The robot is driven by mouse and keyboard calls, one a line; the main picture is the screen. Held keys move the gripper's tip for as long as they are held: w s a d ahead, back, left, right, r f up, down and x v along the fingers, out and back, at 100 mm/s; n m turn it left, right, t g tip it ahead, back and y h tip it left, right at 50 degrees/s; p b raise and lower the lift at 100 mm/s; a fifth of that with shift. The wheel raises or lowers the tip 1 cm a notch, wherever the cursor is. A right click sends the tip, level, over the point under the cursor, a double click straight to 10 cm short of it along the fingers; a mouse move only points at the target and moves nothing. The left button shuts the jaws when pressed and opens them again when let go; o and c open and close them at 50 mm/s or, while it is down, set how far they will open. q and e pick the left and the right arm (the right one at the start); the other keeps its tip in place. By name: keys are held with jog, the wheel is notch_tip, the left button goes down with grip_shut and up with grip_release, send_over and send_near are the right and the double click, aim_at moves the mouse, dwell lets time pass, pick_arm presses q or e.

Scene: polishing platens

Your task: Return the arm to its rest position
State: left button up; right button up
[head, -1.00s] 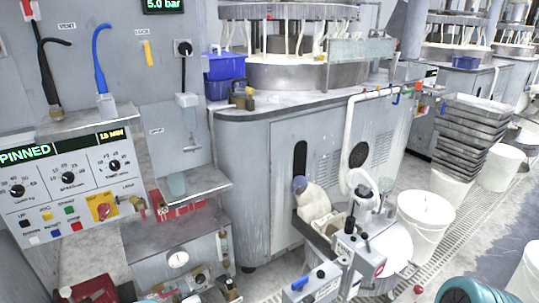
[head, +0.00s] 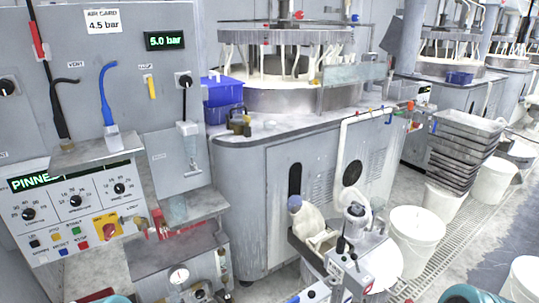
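Neither of my grippers shows in the head view. A teal rounded part, probably of my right arm (head: 468,293), shows at the bottom right edge. Another small teal part, probably of my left arm (head: 105,299), shows at the bottom left edge. The rest of both arms is out of frame, so I cannot see whether they hold anything.
A control panel (head: 75,215) and a shelf (head: 190,212) stand close on the left. A grey polishing machine (head: 255,200) fills the middle. A cluttered cart (head: 350,265) stands in front of it. White buckets (head: 418,240) and stacked trays (head: 465,150) stand right. Floor shows at far right.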

pick_arm(q)
jog(key=s+d+n+g+h+p, duration=0.2)
jog(key=s+d+n+g+h, duration=0.1)
jog(key=s, duration=0.8)
jog(key=s+d+n+g+h+p, duration=0.1)
jog(key=s+d+n+g+h, duration=0.3)
jog(key=s, duration=0.7)
jog(key=s+d+n+g+h+p, duration=0.2)
jog(key=s+d+n+g, duration=0.3)
jog(key=s+d, duration=0.3)
jog(key=s+n+h, duration=0.1)
jog(key=s, duration=0.2)
jog(key=shift+s+d+r+n+h+p, duration=0.3)
jog(key=shift+s+r+n, duration=0.05)
jog(key=shift+r+n, duration=0.05)
pick_arm(e)
notch_tip(320, 180, up, 8)
jog(key=shift+f, duration=0.25)
